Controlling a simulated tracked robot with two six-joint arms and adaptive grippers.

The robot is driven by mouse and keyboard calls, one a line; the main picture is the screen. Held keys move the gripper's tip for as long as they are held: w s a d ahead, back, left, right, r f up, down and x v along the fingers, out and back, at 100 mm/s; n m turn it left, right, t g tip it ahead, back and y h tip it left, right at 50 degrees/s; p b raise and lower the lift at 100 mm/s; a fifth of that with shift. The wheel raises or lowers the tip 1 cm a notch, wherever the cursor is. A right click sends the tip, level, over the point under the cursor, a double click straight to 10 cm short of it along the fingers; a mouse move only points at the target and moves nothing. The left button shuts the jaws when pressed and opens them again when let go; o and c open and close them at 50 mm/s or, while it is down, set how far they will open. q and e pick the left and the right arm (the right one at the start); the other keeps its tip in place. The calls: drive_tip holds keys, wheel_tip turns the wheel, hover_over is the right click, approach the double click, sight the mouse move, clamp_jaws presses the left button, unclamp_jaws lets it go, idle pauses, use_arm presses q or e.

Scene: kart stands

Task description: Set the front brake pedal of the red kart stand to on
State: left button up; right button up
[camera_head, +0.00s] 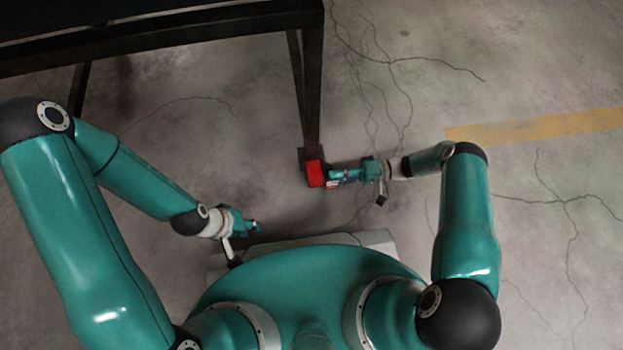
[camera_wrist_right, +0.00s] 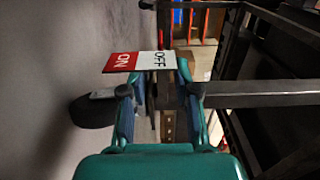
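A dark metal frame with a leg (camera_head: 310,100) stands at the top left of the head view. A red block (camera_head: 316,173) sits at the leg's foot. In the right wrist view a label (camera_wrist_right: 140,62) reads ON on red and OFF on white. My right gripper (camera_head: 338,175) is beside the red block; in its wrist view (camera_wrist_right: 160,92) the fingers are spread, with narrow dark and brown parts beyond and between them. Contact cannot be told. I cannot make out the pedal or its position clearly. My left gripper (camera_head: 256,227) is low, left of the block, apart from it.
In the right wrist view a dark bar (camera_wrist_right: 265,100) runs to the right, and a black round thing (camera_wrist_right: 92,110) lies left of the fingers. Orange and blue things show behind. Cracked concrete floor with a yellow stripe (camera_head: 540,127) is free on the right.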

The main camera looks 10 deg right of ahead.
drive_tip(key=a, duration=0.6)
drive_tip(key=shift+a, duration=0.15)
clamp_jaws()
